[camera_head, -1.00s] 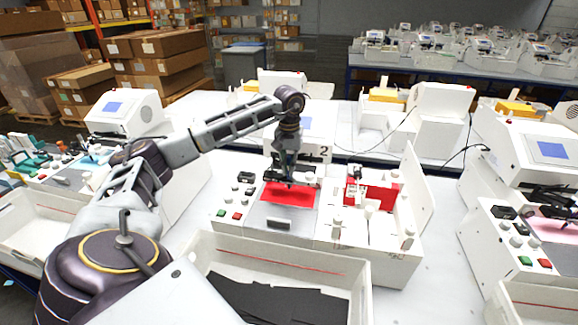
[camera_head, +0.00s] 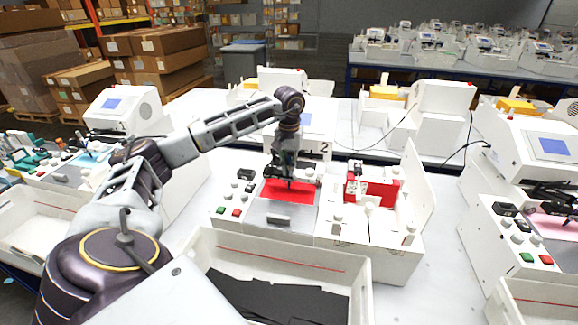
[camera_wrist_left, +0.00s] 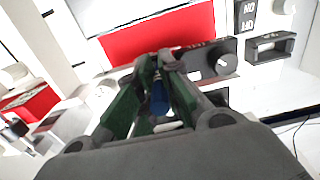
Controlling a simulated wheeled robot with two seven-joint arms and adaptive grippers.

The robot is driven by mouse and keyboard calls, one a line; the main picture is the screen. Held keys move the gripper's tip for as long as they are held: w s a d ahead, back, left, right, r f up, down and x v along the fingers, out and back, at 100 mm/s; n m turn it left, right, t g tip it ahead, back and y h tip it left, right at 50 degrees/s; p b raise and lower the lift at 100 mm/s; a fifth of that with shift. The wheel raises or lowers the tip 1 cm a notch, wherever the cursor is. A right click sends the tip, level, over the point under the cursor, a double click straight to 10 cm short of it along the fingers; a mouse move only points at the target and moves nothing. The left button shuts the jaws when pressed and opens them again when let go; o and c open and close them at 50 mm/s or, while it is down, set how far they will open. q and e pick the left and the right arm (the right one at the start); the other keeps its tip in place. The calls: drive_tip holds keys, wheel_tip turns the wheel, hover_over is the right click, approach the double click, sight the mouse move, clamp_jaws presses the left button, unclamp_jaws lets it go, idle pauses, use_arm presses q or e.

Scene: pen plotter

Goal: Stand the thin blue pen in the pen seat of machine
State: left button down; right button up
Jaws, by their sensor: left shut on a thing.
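My left gripper (camera_head: 288,180) is over the red bed (camera_head: 290,195) of machine 2 (camera_head: 282,221), in front of the machine's back part. In the left wrist view its fingers (camera_wrist_left: 158,70) are shut on the thin blue pen (camera_wrist_left: 159,97), whose blue barrel shows between the green finger pads. In the head view the pen is too small to make out clearly; a dark tip seems to show below the fingers. The pen seat cannot be told apart, as the gripper covers that part of the machine. My right gripper is not in view.
An open white box (camera_head: 418,205) with a red insert (camera_head: 383,194) adjoins the machine on the right. A white bin (camera_head: 290,251) holding black pieces stands in front. Buttons and knobs (camera_head: 236,213) line the machine's left side. Similar machines stand on both sides.

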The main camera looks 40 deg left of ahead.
use_arm(q)
drive_tip(key=shift+f, duration=0.1)
drive_tip(key=c, duration=1.5)
unclamp_jaws()
drive_tip(key=shift+r, duration=6)
drive_tip(key=shift+s, duration=0.1)
